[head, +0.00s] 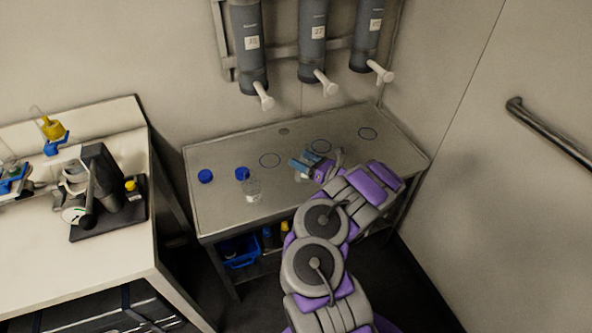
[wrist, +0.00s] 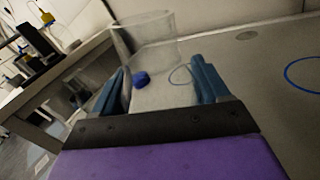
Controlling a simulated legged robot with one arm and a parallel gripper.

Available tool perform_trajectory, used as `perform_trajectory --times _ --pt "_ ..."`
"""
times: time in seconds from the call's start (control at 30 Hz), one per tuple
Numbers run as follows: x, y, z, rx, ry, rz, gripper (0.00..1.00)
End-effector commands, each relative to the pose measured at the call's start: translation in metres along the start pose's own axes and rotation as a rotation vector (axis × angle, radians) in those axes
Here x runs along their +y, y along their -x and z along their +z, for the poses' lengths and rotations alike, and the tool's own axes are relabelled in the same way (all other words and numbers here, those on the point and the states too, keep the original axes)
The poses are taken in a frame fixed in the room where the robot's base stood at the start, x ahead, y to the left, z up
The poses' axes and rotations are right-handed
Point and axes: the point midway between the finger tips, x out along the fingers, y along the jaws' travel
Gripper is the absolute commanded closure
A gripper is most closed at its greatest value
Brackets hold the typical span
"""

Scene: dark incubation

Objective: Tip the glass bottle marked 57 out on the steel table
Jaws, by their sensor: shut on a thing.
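My gripper (head: 303,165) is over the right half of the steel table (head: 220,205). In the wrist view its blue fingers (wrist: 158,85) stand apart, shut on a clear glass bottle (wrist: 145,40) that reaches out beyond them. The held bottle is barely visible in the head view; its exact tilt is unclear. Another clear glass vessel (head: 252,190) stands near the table's front edge, left of my gripper. I cannot read a 57 on either. Two blue caps (head: 205,176) (head: 242,173) lie on the table; one also shows in the wrist view (wrist: 140,80).
Grey dispensers (head: 250,45) with white spouts hang above. A blue bin (head: 240,252) sits on the shelf below. A white bench (head: 130,250) with a microscope-like device (head: 103,190) stands left.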

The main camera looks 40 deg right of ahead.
Motion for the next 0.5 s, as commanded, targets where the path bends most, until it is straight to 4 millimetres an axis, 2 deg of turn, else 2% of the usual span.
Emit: perform_trajectory --times 0.3,0.5 --pt "-0.002 0.0 0.0 0.001 0.034 0.002 0.74" --pt "-0.015 0.001 -0.003 0.018 0.213 0.001 0.74"
